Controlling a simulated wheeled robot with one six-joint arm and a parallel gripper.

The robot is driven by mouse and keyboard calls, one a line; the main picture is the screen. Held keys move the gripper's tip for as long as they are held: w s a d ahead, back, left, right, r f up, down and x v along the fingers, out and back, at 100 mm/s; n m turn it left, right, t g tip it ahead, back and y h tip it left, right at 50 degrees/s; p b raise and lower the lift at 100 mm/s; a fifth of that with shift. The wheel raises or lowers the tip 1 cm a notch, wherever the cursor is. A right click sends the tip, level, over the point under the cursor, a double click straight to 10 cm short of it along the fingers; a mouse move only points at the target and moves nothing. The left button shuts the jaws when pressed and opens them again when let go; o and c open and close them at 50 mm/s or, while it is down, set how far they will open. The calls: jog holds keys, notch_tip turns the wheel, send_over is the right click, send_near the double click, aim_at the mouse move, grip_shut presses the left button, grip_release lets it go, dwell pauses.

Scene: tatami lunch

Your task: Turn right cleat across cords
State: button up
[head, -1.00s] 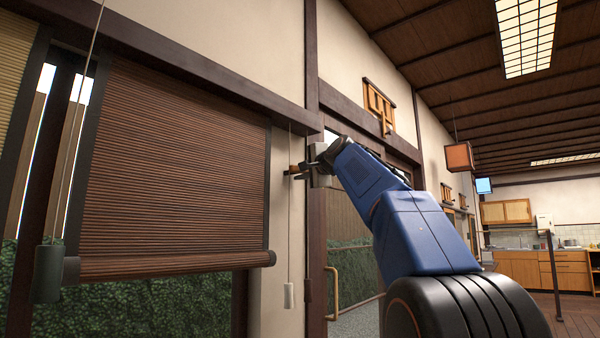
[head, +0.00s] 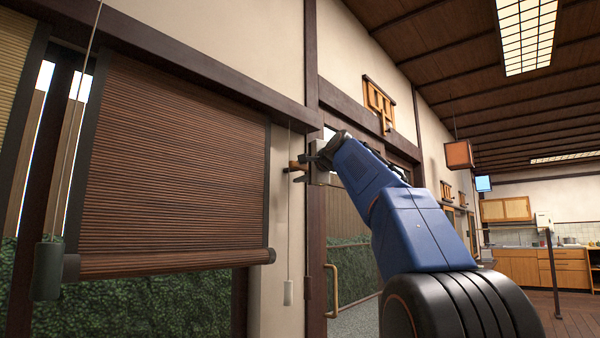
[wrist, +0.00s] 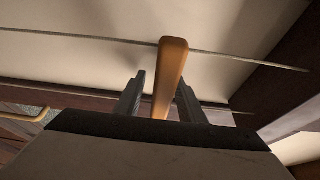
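The cleat is a wooden, orange-brown bar (wrist: 171,70). In the wrist view it stands upright between my two fingers, its upper end in front of a thin pale cord (wrist: 100,38). A second line runs lower behind the fingers; I cannot tell whether it is also a cord. My gripper (wrist: 160,98) is open around the cleat, with the right finger nearer to it; contact is unclear. In the head view my gripper (head: 312,163) is at the wall right of the blind, and a small part of the cleat (head: 295,166) shows at its left.
A brown slatted blind (head: 180,165) hangs left of the gripper. A thin cord with a pale weight (head: 288,292) hangs between them. A dark wooden post (head: 315,245) and a door with a yellow handle (head: 333,290) are close by. The room is open to the right.

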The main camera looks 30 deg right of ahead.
jog(key=shift+s, duration=0.1)
jog(key=s, duration=1.7)
jog(key=shift+s+a, duration=0.15)
jog(key=shift+a, duration=0.25)
jog(key=shift+r, duration=0.1)
